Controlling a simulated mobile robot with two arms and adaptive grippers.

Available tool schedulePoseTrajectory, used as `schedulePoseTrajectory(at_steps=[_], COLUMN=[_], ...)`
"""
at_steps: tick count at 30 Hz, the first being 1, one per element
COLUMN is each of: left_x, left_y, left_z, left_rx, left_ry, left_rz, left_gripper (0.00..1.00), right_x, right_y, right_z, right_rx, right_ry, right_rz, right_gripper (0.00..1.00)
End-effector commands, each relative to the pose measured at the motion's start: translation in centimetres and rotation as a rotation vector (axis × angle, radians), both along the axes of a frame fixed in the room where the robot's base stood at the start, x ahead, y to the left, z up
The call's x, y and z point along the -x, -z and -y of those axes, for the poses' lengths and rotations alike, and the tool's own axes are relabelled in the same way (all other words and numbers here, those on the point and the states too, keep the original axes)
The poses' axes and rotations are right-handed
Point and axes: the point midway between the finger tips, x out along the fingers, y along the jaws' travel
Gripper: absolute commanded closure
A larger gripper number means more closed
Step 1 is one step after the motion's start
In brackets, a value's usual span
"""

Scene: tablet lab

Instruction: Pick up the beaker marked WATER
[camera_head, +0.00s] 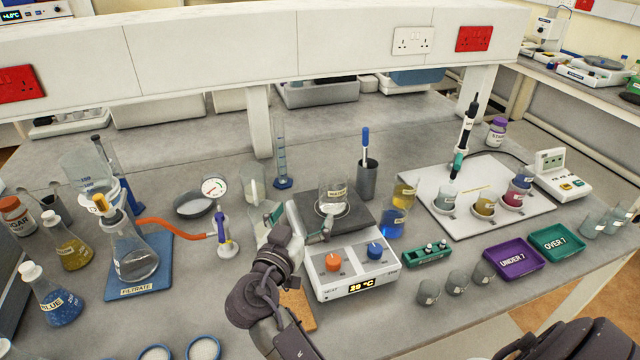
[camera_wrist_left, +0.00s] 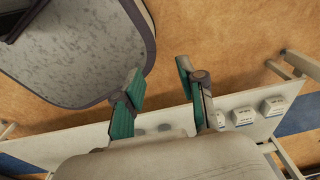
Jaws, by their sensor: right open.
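The beaker marked WATER (camera_head: 334,196) is clear glass and stands upright on the dark plate of the hotplate stirrer (camera_head: 345,262), in the middle of the head view. My right gripper (camera_head: 299,223) is open, with one finger left of the hotplate and the other over its front part, near the beaker's lower left. Nothing shows between its fingers. Whether a finger touches the beaker is hard to tell. My left gripper (camera_wrist_left: 163,98) is open and empty in the left wrist view, above the floor; it does not show in the head view.
Clear beakers (camera_head: 255,184) stand left of the hotplate, close to my right gripper. A tall cylinder (camera_head: 281,150) and a pen holder (camera_head: 367,180) stand behind. Blue (camera_head: 392,221) and yellow (camera_head: 404,193) beakers stand to the right. A flask (camera_head: 134,255) stands on a blue mat at left.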

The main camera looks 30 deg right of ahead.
Motion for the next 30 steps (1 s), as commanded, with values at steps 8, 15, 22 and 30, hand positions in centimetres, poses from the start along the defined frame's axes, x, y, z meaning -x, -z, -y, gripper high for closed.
schedulePoseTrajectory(at_steps=[8,15,22,30], left_x=[1.7,3.9,1.1,0.9], left_y=[-2.1,-2.7,-4.7,-5.8], left_z=[-0.1,-0.2,0.0,0.0], left_rx=[-0.001,-0.004,-0.002,0.001], left_ry=[-0.001,-0.001,0.0,0.0], left_rz=[-0.023,-0.056,-0.017,-0.011], left_gripper=[0.6,0.6,0.6,0.6], right_x=[-3.0,-4.9,-5.8,-7.6], right_y=[-0.6,-0.2,-0.9,-0.4], right_z=[3.9,6.4,8.4,11.1], right_rx=[0.009,0.005,0.006,0.004], right_ry=[0.005,0.002,0.005,0.003], right_rz=[0.005,0.004,0.002,0.002], right_gripper=[0.0,0.0,0.0,0.0])
